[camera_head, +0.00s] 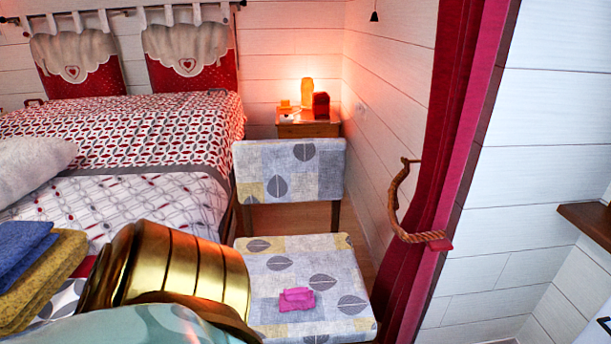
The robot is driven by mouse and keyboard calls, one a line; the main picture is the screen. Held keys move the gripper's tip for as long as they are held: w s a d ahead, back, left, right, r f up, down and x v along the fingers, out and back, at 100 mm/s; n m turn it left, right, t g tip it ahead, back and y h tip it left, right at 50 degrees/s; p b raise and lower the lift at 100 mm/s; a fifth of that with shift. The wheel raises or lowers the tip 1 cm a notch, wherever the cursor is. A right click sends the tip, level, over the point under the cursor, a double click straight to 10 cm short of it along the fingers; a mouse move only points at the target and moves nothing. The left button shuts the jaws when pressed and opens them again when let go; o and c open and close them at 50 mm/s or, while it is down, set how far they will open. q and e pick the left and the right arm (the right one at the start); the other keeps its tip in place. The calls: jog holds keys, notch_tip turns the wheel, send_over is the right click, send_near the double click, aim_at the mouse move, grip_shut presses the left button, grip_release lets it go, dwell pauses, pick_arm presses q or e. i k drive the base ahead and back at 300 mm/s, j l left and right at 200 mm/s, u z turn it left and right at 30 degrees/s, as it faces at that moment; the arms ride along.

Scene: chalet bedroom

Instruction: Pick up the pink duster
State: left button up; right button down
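The pink duster (297,299) is a small folded cloth. It lies on the seat of a chair (347,264) covered in grey, cream and yellow leaf-patterned fabric. Neither of my grippers is in view, and nothing touches the duster from above.
A large shiny golden ribbed object (183,262) fills the near lower left and hides the seat's left corner. A bed (140,128) with folded blue and yellow cloths (40,275) is at left. A bedside table (309,127) stands behind the chair. A red curtain (447,150) hangs at right.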

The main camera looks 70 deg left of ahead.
aim_at(299, 298)
jog(key=u, duration=2.05)
jog(key=i+l, duration=0.15)
jog(key=l, duration=0.15)
jog(key=i+l, duration=0.35)
jog(key=l, duration=0.25)
jog(key=i+l+u, duration=0.1)
jog(key=u, duration=0.4)
jog(key=l+u, duration=0.35)
jog(key=u, duration=0.15)
jog(key=l+u, duration=0.25)
jog(key=u, duration=0.25)
